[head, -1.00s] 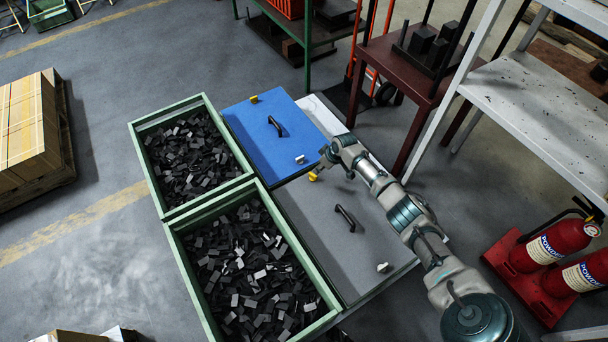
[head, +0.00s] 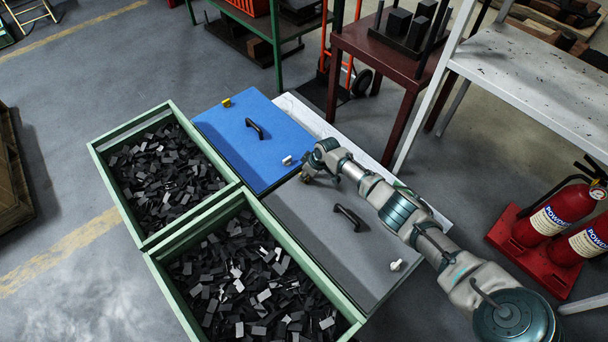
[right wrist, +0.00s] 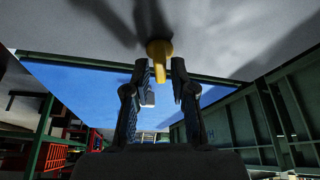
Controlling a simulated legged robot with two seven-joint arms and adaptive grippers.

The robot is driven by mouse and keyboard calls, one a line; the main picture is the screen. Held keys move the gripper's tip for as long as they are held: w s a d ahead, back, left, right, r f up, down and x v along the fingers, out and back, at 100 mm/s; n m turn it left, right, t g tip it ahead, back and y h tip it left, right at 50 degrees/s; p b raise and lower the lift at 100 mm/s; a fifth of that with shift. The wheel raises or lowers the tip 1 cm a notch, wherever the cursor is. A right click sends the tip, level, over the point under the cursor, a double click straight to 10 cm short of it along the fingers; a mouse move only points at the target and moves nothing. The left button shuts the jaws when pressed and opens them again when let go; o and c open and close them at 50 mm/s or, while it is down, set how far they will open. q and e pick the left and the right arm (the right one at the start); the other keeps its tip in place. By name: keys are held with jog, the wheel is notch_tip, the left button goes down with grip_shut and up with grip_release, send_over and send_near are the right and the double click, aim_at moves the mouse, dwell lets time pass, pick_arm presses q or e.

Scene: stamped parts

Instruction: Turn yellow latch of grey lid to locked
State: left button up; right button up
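The grey lid (head: 310,222) lies flat beside the blue lid, with a black handle (head: 347,217) and a white latch (head: 396,264) near its right corner. My right gripper (head: 306,177) is at the far corner of the grey lid and mostly covers the yellow latch in the head view. In the right wrist view the yellow latch (right wrist: 158,47) sticks out from the grey surface. The open fingers of my right gripper (right wrist: 160,74) stand on either side of its end, with gaps visible. My left gripper is not in view.
The blue lid (head: 229,138) has its own yellow latch (head: 226,102) and white latch (head: 287,160). Green bins (head: 150,242) full of dark parts stand left of the lids. A dark red table (head: 389,62), a white shelf (head: 530,85) and red fire extinguishers (head: 553,215) stand at the right.

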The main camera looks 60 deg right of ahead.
grip_shut()
jog(key=shift+a+r+m+p, duration=0.1)
jog(key=shift+r+m+p, duration=0.1)
jog(key=shift+m+p, duration=0.4)
jog(key=shift+m+h, duration=0.4)
jog(key=shift+f+m, duration=0.25)
jog(key=shift+m, duration=0.15)
jog(key=shift+o, duration=2.4)
grip_release()
jog(key=shift+f, duration=0.15)
jog(key=shift+s+r, duration=0.2)
jog(key=shift+r, duration=0.35)
jog(key=v, duration=1)
jog(key=shift+r, duration=0.35)
